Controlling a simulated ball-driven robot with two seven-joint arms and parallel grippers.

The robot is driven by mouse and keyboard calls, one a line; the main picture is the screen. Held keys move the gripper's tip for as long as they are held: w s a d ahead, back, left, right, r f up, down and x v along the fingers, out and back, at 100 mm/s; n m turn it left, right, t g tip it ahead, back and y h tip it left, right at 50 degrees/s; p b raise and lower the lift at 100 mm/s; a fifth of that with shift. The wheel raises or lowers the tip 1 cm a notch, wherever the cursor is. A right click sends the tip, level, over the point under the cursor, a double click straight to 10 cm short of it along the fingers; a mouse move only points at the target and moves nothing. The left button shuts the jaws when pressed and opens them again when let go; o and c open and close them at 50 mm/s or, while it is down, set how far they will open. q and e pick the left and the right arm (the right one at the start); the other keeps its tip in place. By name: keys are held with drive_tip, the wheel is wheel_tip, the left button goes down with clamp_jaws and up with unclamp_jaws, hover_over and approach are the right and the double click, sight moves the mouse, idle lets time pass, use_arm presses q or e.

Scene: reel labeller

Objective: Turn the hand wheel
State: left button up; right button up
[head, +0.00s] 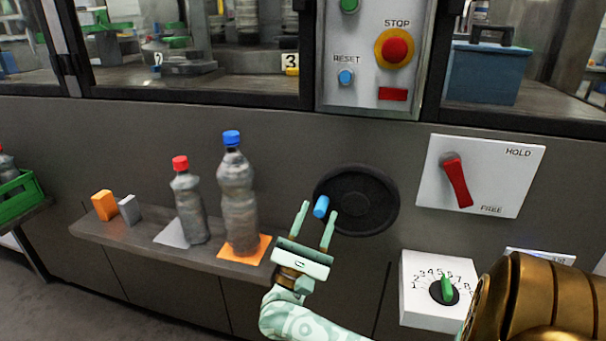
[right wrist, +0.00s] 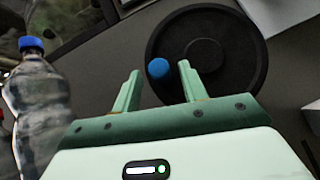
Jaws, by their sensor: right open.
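The hand wheel (head: 375,205) is a dark round disc on the grey machine front, with a blue handle knob (head: 321,206) at its left side. My right gripper (head: 319,222) is open in front of the wheel, with the blue knob showing between its two fingertips. In the right wrist view the wheel (right wrist: 225,60) fills the upper middle. The knob (right wrist: 158,68) shows there between the fingers, closer to the left one. I cannot tell whether a finger touches it. My left gripper is not in view.
A shelf (head: 150,238) at left carries a red-capped bottle (head: 190,210) and a blue-capped bottle (head: 238,200), the latter close to my right gripper. A HOLD/FREE lever (head: 457,182) and a numbered dial (head: 443,290) are at right. A STOP button panel (head: 370,75) is above.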

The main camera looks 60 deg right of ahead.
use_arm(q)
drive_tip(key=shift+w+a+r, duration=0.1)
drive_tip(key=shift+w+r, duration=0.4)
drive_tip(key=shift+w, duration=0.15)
use_arm(e)
drive_tip(key=v, duration=1.5)
drive_tip(key=shift+f, duration=0.25)
drive_tip(key=shift+a, duration=0.15)
